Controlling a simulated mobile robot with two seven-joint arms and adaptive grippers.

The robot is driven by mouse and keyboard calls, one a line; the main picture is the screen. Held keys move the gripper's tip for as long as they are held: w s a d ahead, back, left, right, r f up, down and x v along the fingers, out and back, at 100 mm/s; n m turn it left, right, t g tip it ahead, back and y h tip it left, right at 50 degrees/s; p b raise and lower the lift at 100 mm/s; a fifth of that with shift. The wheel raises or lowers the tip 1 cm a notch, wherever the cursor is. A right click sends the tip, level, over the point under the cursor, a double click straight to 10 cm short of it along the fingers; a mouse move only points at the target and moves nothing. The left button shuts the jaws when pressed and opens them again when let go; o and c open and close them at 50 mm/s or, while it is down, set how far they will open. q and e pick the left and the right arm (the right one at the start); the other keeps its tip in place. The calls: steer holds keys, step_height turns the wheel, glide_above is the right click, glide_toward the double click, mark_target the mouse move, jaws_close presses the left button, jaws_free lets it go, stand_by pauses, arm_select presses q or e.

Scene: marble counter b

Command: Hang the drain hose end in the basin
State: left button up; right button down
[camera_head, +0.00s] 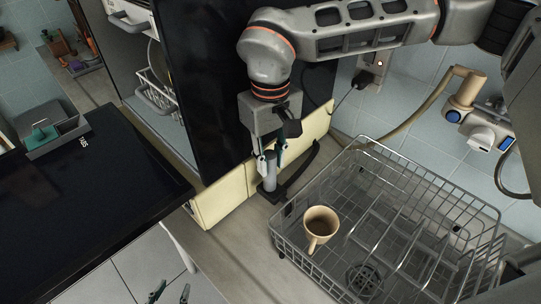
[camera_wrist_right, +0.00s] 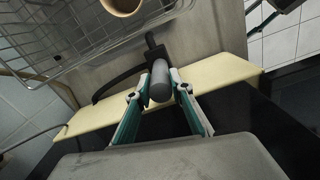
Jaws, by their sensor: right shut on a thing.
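My right gripper (camera_head: 268,163) comes down from above and is shut on a grey cylindrical piece (camera_head: 270,178). In the right wrist view the grey piece (camera_wrist_right: 160,85) sits between both fingers. A black curved part (camera_head: 304,172) lies beside it on the counter; I cannot tell if they are joined, or which is the hose end. A beige hose (camera_head: 415,112) runs along the tiled wall to a fitting. The basin's drain (camera_head: 362,279) shows through a wire rack (camera_head: 440,215). My left gripper (camera_head: 170,292) shows only its fingertips, apart and empty, at the bottom edge.
A pale yellow board (camera_head: 222,200) stands along the counter beside the grey piece. A large black slab (camera_head: 80,205) fills the left, and an open white-racked appliance (camera_head: 165,90) stands behind. A wall socket (camera_head: 372,68) holds a plug.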

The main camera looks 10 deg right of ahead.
mark_target(270, 176)
steer(key=shift+p, duration=0.65)
stand_by(1.7)
steer(key=shift+f+b, duration=1.5)
steer(key=shift+f, duration=1.3)
steer(key=c, duration=1.7)
jaws_free()
steer(key=shift+r, duration=0.1)
step_height(270, 176, up, 12)
steer(key=shift+f, duration=0.25)
steer(key=shift+r, duration=0.2)
steer(key=shift+s, duration=0.1)
